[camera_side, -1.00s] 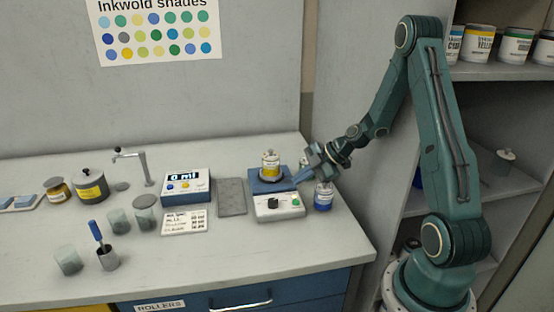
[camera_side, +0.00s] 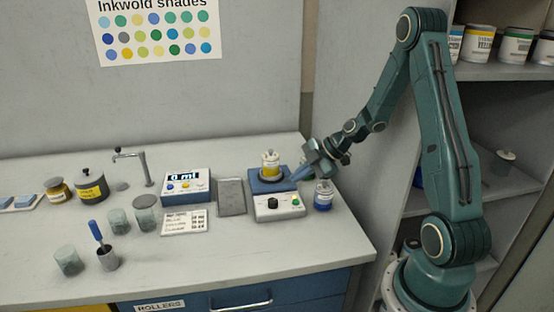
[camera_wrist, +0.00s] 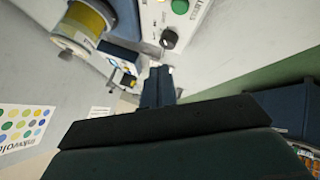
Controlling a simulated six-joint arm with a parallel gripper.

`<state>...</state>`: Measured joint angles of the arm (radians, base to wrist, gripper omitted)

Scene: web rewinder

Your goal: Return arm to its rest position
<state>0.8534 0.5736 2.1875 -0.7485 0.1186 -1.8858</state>
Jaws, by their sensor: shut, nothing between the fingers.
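My gripper (camera_side: 303,176) is at the right part of the counter in the side view.
The control box (camera_side: 279,206) with a green button stands close under my gripper. A shelf (camera_side: 500,72) with several cans is behind my arm at right. A meter (camera_side: 186,186), grey pad (camera_side: 231,196) and cups stand farther left.

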